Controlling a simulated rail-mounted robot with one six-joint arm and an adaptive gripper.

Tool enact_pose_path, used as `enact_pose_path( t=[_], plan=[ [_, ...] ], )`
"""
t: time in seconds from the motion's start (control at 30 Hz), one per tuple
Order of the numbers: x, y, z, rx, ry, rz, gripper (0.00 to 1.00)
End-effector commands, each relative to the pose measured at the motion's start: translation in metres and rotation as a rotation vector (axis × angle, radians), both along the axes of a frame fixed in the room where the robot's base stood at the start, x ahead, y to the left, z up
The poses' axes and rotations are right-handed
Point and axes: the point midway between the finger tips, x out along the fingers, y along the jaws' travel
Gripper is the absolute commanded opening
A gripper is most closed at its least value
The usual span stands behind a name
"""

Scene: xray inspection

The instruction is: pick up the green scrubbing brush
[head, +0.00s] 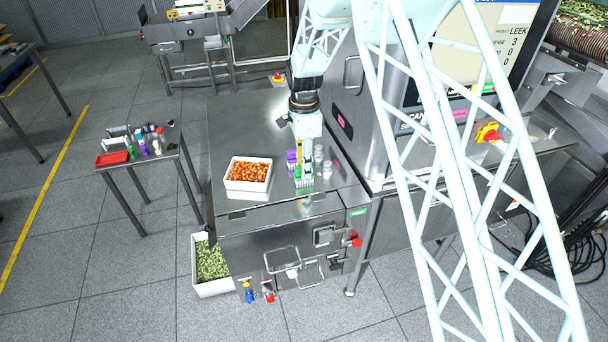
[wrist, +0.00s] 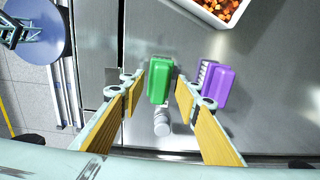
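The green scrubbing brush (head: 304,181) stands near the front right of the steel worktop, below my gripper (head: 301,158). In the wrist view the green brush (wrist: 160,80) shows its block between the two yellow-padded fingers of my gripper (wrist: 162,88). The fingers are apart, with a visible gap on the right of the brush. On the left the finger pad is very close to it, and I cannot tell if they touch. A purple brush (wrist: 217,90) with pale bristles lies just outside the right finger. It also shows in the head view (head: 291,157).
A white tub of orange cubes (head: 231,188) stands left of the brushes. Small clear jars (head: 318,152) stand close on their right, and a pale cylinder (wrist: 161,124) shows below the green brush. The steel machine (head: 350,125) is to the right. The worktop behind the tub is clear.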

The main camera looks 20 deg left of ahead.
Motion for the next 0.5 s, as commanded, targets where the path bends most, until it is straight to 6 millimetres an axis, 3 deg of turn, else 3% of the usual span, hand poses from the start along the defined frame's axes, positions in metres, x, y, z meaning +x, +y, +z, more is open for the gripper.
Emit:
enact_pose_path(
  t=[0.5],
  plan=[
    [0.0, -0.0002, -0.0068, 0.0, 0.0, 0.0, 0.3]
  ],
)
